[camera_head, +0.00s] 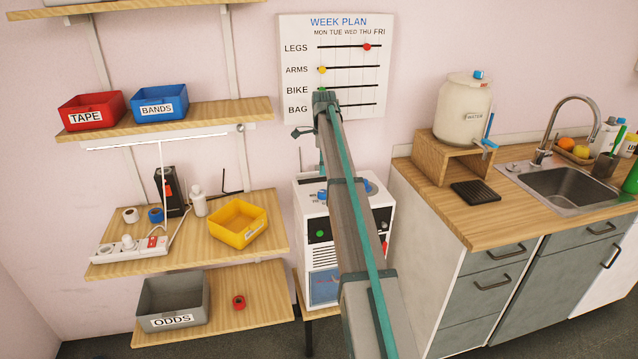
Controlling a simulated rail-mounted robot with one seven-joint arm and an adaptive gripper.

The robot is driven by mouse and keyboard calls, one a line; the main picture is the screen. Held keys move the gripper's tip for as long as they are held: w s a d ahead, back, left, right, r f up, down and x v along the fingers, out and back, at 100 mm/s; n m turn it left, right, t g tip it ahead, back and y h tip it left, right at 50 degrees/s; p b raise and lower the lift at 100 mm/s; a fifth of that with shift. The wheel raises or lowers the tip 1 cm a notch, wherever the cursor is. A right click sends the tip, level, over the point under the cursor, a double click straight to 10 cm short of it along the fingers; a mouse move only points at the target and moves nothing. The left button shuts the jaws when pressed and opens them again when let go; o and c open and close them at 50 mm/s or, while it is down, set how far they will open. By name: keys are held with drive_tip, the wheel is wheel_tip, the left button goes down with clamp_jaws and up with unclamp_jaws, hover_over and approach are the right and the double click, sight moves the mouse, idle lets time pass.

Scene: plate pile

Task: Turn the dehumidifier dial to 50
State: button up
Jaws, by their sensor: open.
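The white dehumidifier (302,215) stands right of the shelves, its middle and right side hidden behind my arm. Its front has a dark panel with a green round part (320,234), a vent grille and a blue window (324,288). Blue knob-like parts (322,195) show on its top, with small dark marks beside them too small to read. I cannot tell the dial's setting. My gripper (304,132) is at the far end of my raised arm, in front of the wall chart and above the dehumidifier. It is open, partly hidden by the arm, and apart from the dial.
Wall shelves on the left hold red, blue, yellow and grey bins (172,303) and a power strip (130,246). A week plan board (290,30) hangs behind my arm. A counter (440,205) with a water tank (463,112) and sink stands close on the right.

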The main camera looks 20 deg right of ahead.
sight(323, 192)
wheel_tip(323, 192, down, 11)
drive_tip(key=shift+r+p, duration=0.2)
drive_tip(key=shift+p, duration=0.95)
drive_tip(key=c, duration=1.1)
drive_tip(key=shift+c, duration=0.2)
